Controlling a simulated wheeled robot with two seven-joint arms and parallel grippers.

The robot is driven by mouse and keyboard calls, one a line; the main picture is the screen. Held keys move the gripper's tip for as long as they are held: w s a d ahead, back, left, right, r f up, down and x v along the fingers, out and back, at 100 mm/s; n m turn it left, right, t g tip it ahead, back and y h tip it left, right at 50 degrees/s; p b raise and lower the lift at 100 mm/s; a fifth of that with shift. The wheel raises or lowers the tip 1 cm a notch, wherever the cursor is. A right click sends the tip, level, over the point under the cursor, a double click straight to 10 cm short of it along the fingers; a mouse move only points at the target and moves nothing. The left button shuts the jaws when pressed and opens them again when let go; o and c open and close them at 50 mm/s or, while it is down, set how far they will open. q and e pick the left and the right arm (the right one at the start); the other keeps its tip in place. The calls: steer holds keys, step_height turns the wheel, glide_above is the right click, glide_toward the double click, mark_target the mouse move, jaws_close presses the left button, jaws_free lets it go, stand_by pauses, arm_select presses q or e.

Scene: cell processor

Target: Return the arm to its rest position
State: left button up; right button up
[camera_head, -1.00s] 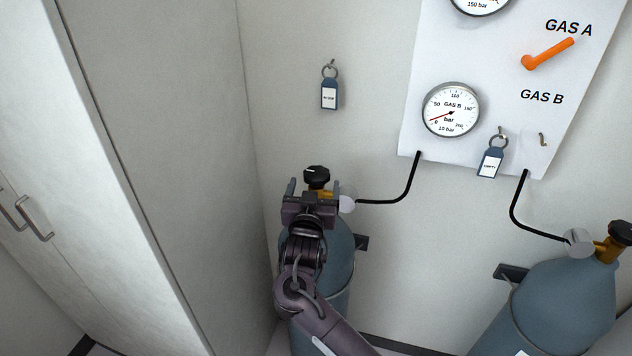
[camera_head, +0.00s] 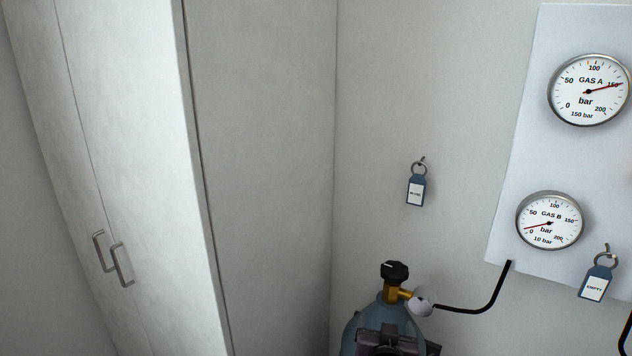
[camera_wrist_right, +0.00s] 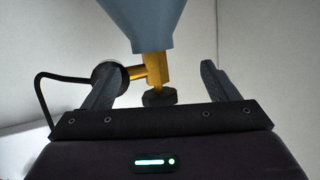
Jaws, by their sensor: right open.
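My right gripper (camera_head: 390,338) shows at the bottom edge of the head view, in front of the blue gas cylinder (camera_head: 358,330) and below its black valve knob (camera_head: 395,271). The rest of the arm is cut off by the frame. In the right wrist view the gripper (camera_wrist_right: 161,72) is open, its two dark fingers apart and nothing clamped. The inverted cylinder (camera_wrist_right: 145,22), its brass valve (camera_wrist_right: 154,70) and black knob (camera_wrist_right: 160,97) show beyond and between the fingers. My left gripper is not in view.
A tall pale cabinet (camera_head: 262,150) with two handles stands at left. A panel (camera_head: 520,130) with GAS A and GAS B gauges is at right. A tag (camera_head: 416,190) hangs on the wall, an EMPTY tag (camera_head: 596,283) on the panel. A black hose (camera_head: 480,305) joins the valve.

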steer(key=s+d+f+n+g+y, duration=0.1)
steer(key=s+f+n+g, duration=0.15)
steer(key=s, duration=0.65)
steer(key=s+d+f+n+g+y, duration=0.15)
steer(key=s+g, duration=0.25)
steer(key=s, duration=0.5)
steer(key=s+d+f+n+g+y, duration=0.1)
steer(key=s+f+g, duration=0.25)
steer(key=s, duration=0.55)
step_height(320, 180, down, 29)
steer(key=s+g, duration=0.2)
steer(key=s+d+f+g, duration=0.1)
steer(key=s+d+f, duration=0.2)
steer(key=s+f, duration=1.5)
steer(key=shift+s+f+n, duration=0.3)
steer(key=shift+s+n, duration=0.1)
steer(key=shift+s, duration=0.6)
